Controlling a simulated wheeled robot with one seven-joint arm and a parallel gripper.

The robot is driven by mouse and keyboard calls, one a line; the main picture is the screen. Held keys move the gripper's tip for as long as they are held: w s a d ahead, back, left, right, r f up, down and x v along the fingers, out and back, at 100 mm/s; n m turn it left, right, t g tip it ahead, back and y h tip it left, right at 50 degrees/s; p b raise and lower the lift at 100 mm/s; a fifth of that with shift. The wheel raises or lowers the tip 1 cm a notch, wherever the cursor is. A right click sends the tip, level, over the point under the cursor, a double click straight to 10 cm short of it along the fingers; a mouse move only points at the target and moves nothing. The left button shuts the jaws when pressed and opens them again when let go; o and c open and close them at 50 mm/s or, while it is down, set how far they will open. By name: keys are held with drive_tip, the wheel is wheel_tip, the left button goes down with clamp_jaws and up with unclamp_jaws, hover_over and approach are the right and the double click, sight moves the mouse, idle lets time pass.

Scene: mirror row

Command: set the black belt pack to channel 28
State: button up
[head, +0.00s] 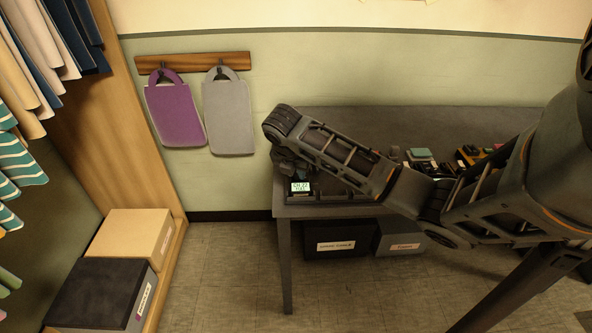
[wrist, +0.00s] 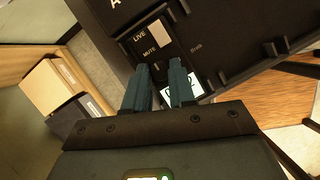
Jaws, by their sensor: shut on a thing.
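The black belt pack (head: 301,197) is at the left end of the dark table. Its lit screen (head: 301,187) appears to read CH 22, with a smaller line beneath that looks like FULL. In the wrist view the screen (wrist: 186,89) is partly covered by a finger. A panel marked LIVE and MUTE (wrist: 147,44) with a pale switch lies just beyond the fingertips. My gripper (wrist: 160,66) has its two teal fingers down at the pack, shut on a dark part between them. I cannot tell that part's shape. In the head view my arm hides the fingers.
The table (head: 430,118) holds several small coloured items (head: 470,155) right of my forearm. A black rack with upright pegs (wrist: 235,40) lies beside the pack. Two labelled boxes (head: 340,240) are under the table. Purple and grey bags (head: 175,115) hang left. Floor at front left is clear.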

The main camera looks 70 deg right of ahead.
clamp_jaws()
drive_tip(key=shift+m, duration=0.3)
drive_tip(key=shift+w+a+r+m+g+p, duration=0.1)
drive_tip(key=shift+m+g+p, duration=0.25)
drive_tip(key=shift+p, duration=0.25)
drive_tip(key=m+g, duration=0.1)
drive_tip(key=m, duration=0.1)
drive_tip(key=m+p, duration=0.1)
drive_tip(key=m, duration=0.2)
drive_tip(key=shift+w+g+y, duration=0.2)
drive_tip(key=shift+g+y, duration=0.15)
drive_tip(key=shift+y, duration=0.05)
drive_tip(key=m, duration=0.2)
drive_tip(key=m+g+y, duration=0.1)
drive_tip(key=m, duration=0.2)
drive_tip(key=shift+w+d+m, duration=0.15)
drive_tip(key=shift+d+m, duration=0.1)
drive_tip(key=shift+m, duration=0.1)
drive_tip(key=shift+d+m+g+y, duration=0.1)
drive_tip(key=shift+m+g+y, duration=0.5)
drive_tip(key=shift+m, duration=1)
drive_tip(key=shift+d+m+y, duration=0.1)
drive_tip(key=shift+m+y, duration=0.2)
drive_tip(key=shift+m, duration=0.1)
